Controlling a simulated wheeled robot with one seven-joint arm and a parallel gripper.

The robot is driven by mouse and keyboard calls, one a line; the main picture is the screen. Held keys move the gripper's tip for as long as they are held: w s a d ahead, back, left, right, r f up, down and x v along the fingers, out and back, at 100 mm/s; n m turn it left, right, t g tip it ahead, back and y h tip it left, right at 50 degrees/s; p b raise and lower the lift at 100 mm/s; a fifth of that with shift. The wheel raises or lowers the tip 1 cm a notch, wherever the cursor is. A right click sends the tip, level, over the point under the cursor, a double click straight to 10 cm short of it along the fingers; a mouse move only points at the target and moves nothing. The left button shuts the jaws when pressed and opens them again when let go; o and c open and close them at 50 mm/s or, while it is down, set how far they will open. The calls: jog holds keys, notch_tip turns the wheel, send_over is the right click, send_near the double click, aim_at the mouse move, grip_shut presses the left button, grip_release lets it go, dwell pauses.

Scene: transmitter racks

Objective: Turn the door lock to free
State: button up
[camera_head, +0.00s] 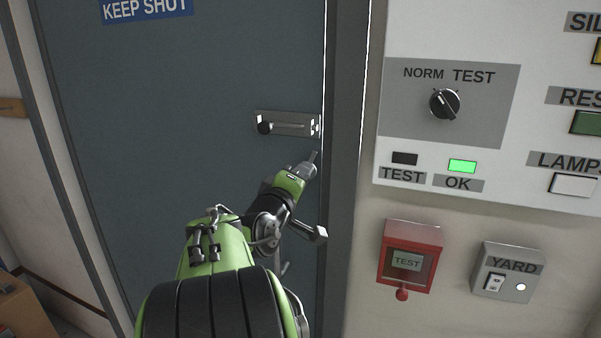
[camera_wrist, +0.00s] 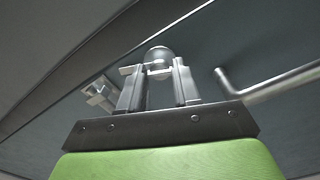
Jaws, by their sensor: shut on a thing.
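The door lock shows in the wrist view as a rounded metal turn (camera_wrist: 158,56) on the dark door. My gripper (camera_wrist: 159,72) is shut on it, with one finger on each side. In the head view my gripper (camera_head: 312,160) is at the door's right edge, just below the slide bolt. The lock itself is hidden there behind my gripper and arm. The exact angle of the turn is hard to tell.
The grey-blue door (camera_head: 170,110) carries a slide bolt (camera_head: 287,125) with a black knob. A metal lever handle (camera_wrist: 270,86) is close to the right of my gripper in the wrist view. A control panel (camera_head: 540,130), red TEST box (camera_head: 409,251) and YARD switch box (camera_head: 507,272) are right of the door.

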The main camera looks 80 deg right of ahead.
jog(key=shift+n+p, duration=1.15)
jog(key=shift+n, duration=0.95)
jog(key=o, duration=1.1)
jog(key=shift+c, duration=0.2)
jog(key=w+a+b, duration=0.1)
jog(key=a, duration=1.4)
jog(key=shift+w+a, duration=0.2)
jog(key=shift+a, duration=0.2)
